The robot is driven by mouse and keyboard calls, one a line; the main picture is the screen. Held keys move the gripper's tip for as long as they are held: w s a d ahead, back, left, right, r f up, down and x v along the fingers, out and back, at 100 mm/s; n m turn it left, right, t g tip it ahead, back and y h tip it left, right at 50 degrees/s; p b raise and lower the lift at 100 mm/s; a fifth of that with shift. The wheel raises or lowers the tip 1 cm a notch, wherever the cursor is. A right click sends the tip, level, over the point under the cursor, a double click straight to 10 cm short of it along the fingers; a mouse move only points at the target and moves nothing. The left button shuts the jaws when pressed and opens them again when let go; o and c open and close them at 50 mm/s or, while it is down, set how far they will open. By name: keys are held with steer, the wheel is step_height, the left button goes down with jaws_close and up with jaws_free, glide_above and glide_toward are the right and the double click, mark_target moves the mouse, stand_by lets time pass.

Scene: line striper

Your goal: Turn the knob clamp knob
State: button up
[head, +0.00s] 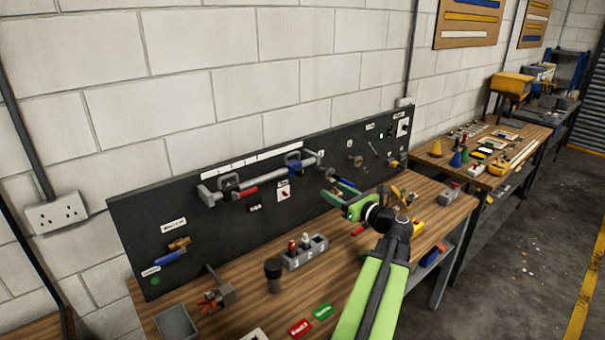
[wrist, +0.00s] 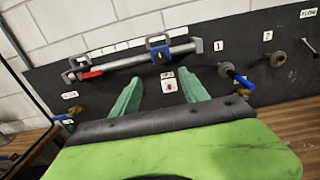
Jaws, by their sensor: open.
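A grey bar with two clamps runs along the black panel. The right clamp (head: 293,162) has a blue part that looks like its knob (wrist: 162,57); I cannot make out its exact shape. The left clamp has a red handle (head: 245,192), which also shows in the wrist view (wrist: 92,74). My gripper (head: 334,190) has green fingers. They are spread and empty in the wrist view (wrist: 160,92), pointing at the panel below the bar. The blue part appears above the gap between the fingertips, apart from both. A small plate with a red mark (wrist: 169,85) shows between the fingers.
A blue-handled valve (wrist: 237,76) sticks out from the panel just right of my right finger. On the wooden bench (head: 255,312) stand a grey block with bottles (head: 305,252) and a dark cylinder (head: 273,274). More tools lie under and behind my arm.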

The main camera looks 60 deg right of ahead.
mark_target(303, 173)
steer(key=x, duration=1.5)
steer(key=shift+w+d+f, duration=0.1)
steer(key=shift+w+d, duration=0.15)
steer(key=shift+w, duration=0.1)
steer(key=shift+c, duration=0.4)
jaws_close()
steer(key=shift+s+d, duration=0.1)
